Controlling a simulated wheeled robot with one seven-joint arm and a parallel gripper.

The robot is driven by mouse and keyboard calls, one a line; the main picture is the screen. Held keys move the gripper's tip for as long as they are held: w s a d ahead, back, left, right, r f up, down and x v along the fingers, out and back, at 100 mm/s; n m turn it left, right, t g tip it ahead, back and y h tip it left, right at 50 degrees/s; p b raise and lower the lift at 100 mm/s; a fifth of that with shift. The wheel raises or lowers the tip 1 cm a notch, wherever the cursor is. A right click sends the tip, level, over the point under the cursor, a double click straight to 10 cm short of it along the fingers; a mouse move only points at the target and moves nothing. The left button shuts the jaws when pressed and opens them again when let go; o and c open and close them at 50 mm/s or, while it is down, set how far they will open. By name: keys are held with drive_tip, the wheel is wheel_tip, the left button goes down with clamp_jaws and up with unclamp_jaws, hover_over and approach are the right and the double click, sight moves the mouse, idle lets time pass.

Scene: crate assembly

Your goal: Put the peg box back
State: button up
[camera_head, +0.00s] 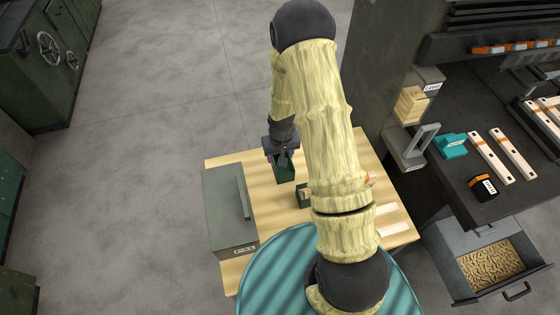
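My gripper (283,158) points down over the wooden table (262,255), at the rim of a dark green open box (286,174). The fingertips overlap the box's top edge; I cannot tell whether they are closed on it, or whether the box rests on the table. A second green box (302,199) with something pale in it stands on the table to the right, partly hidden by my arm. Which of these is the peg box is not clear from this view.
A grey lidded case (228,212) stands on the table's left side. Pale strips (393,226) lie at the right, partly behind my arm. An open drawer (462,270) full of pegs juts out at lower right. A dark bench (452,183) with parts is above it. Floor at left is clear.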

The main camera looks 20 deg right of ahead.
drive_tip(key=shift+f, duration=2.1)
drive_tip(key=shift+f, duration=0.15)
drive_tip(key=o, duration=1.1)
drive_tip(key=r, duration=0.4)
drive_tip(key=s+r, duration=0.1)
drive_tip(key=r, duration=0.7)
drive_tip(key=shift+s+r, duration=0.1)
drive_tip(key=shift+s, duration=0.1)
drive_tip(key=shift+d, duration=0.1)
